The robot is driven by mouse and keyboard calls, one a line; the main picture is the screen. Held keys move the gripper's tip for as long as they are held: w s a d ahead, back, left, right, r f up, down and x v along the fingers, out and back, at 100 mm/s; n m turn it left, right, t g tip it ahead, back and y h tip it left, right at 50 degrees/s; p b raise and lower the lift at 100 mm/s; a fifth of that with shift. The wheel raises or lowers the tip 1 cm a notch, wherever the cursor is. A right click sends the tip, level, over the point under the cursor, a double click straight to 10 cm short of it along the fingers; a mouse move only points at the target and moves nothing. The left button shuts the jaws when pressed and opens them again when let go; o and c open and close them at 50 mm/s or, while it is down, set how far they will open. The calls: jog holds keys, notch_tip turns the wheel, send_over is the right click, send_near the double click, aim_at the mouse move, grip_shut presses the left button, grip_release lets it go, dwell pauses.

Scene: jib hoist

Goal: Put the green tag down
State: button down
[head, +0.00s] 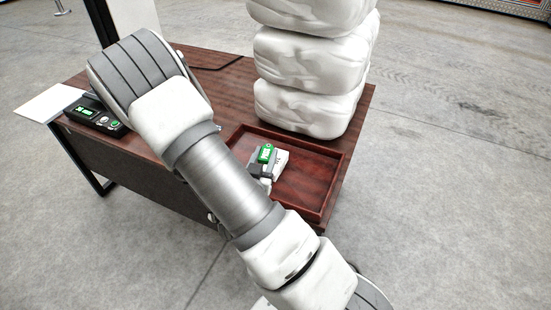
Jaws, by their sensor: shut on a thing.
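The green tag (267,153) shows in the head view, held at my gripper (266,167), which is shut on it. The gripper and tag are over the dark red wooden tray (326,180) on the desk. I cannot tell whether the tag touches the tray floor. My arm crosses the middle of the view and hides the left part of the tray and part of the gripper.
The brown desk (215,80) carries a stack of white bulky containers (310,60) behind the tray. A black device with a green display (92,115) sits at the desk's left, near a white sheet (48,104). The tray's right half looks empty. Open concrete floor lies to the right.

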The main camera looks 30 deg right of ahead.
jog(key=s+d+m+g+h, duration=0.2)
jog(key=s+g, duration=0.1)
jog(key=s, duration=0.1)
jog(key=w+d+f+b, duration=0.1)
jog(key=w+f+b, duration=0.1)
jog(key=w+b, duration=0.1)
jog(key=w+d+f+b, duration=0.1)
jog(key=w+f+b, duration=0.1)
jog(key=w+b, duration=0.2)
jog(key=w+d+f+b, duration=0.1)
jog(key=w+f+b, duration=0.2)
jog(key=b, duration=0.1)
jog(key=shift+w+d, duration=0.4)
jog(key=shift+f+b, duration=1.4)
jog(key=shift+f, duration=0.4)
jog(key=shift+f, duration=0.25)
jog(key=shift+c, duration=2.3)
grip_release()
jog(key=shift+r, duration=0.1)
